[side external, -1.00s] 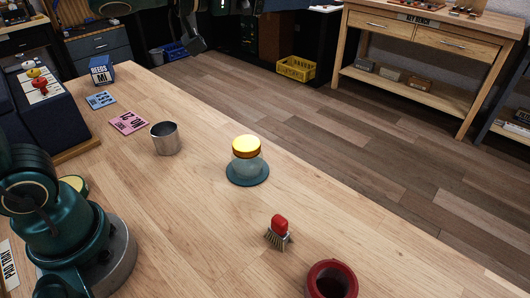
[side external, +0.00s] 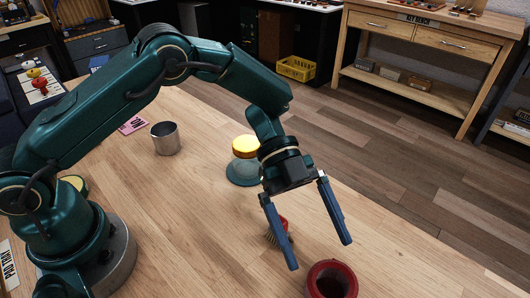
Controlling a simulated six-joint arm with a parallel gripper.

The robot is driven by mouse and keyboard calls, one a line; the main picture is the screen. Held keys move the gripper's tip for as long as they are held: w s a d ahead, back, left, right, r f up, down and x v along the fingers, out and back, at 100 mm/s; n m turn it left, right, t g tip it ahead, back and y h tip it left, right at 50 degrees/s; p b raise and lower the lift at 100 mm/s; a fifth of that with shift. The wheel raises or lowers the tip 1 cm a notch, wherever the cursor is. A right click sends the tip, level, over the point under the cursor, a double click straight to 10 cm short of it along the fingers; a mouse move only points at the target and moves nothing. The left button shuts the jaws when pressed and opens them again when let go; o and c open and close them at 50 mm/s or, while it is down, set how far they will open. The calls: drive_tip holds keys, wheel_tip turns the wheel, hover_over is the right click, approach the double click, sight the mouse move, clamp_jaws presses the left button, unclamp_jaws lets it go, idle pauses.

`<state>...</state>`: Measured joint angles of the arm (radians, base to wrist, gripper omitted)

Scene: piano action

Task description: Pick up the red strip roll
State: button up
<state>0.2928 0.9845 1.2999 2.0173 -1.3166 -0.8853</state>
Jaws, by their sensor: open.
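The red strip roll (side external: 331,281) stands on the wooden table at the bottom of the view, its dark hollow centre facing up. Its lower part is cut off by the picture edge. My gripper (side external: 319,255) is open and empty, with two blue fingers pointing down. It is above the table, with its fingertips just above the roll in the picture. I cannot tell the exact height of the fingertips over the roll.
A brush with a red handle (side external: 284,224) is partly hidden behind my left finger. A metal cup (side external: 165,139) and a pink card (side external: 132,125) are farther left.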

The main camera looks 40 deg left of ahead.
sight(323, 284)
drive_tip(key=shift+x, duration=2.7)
drive_tip(key=shift+a, duration=0.1)
drive_tip(key=c, duration=1.1)
drive_tip(key=shift+o, duration=0.2)
drive_tip(key=shift+r, duration=0.1)
